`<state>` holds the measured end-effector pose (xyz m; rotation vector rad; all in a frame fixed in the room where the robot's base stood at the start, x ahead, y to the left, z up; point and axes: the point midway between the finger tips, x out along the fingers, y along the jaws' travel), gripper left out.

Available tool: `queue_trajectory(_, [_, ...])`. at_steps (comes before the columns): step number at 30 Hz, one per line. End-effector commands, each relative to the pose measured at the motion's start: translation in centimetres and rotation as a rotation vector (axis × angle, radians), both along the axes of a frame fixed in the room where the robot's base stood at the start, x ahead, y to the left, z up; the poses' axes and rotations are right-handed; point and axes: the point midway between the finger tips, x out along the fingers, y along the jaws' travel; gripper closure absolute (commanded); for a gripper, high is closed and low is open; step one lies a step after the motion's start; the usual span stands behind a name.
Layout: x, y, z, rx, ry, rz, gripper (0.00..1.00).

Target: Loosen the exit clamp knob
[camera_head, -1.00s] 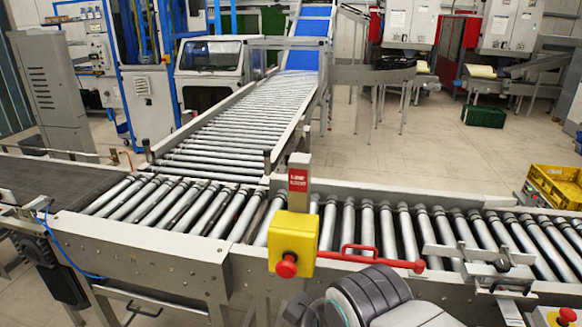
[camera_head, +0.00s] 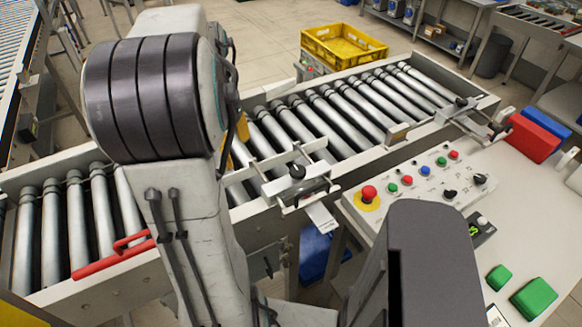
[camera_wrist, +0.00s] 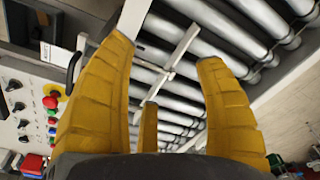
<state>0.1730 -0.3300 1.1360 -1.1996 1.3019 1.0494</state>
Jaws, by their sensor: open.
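Two clamps with black knobs sit on the near rail of the roller conveyor (camera_head: 330,115). The nearer clamp has a knob (camera_head: 297,172) and a pale crossbar; the farther one, by the right end, has a knob (camera_head: 495,127). No label shows which is the exit clamp. My gripper (camera_wrist: 165,52) is open and empty, its yellow fingers spread above the rollers. A pale clamp bar (camera_wrist: 168,66) shows between the fingers in the wrist view; its knob is not clearly visible there. In the head view my arm hides most of the gripper, left of the nearer clamp.
A control panel (camera_head: 415,180) with a red emergency button (camera_head: 369,193) stands right of the nearer clamp. A red lever (camera_head: 115,257) lies along the rail at left. A yellow crate (camera_head: 343,56) stands beyond the rollers.

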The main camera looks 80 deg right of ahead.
Motion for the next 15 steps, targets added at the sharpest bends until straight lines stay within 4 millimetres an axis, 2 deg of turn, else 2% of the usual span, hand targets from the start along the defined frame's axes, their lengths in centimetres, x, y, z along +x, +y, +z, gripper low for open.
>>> queue_trajectory(1, [-2.2,-1.6,-0.8,0.019,0.004,-0.093,0.35])
queue_trajectory(6, [-8.0,-4.9,-2.4,0.058,0.007,-0.326,0.35])
queue_trajectory(10, [-11.3,-6.2,-3.4,0.08,0.007,-0.447,0.35])
queue_trajectory(15, [-13.7,-6.8,-4.3,0.095,0.007,-0.532,0.35])
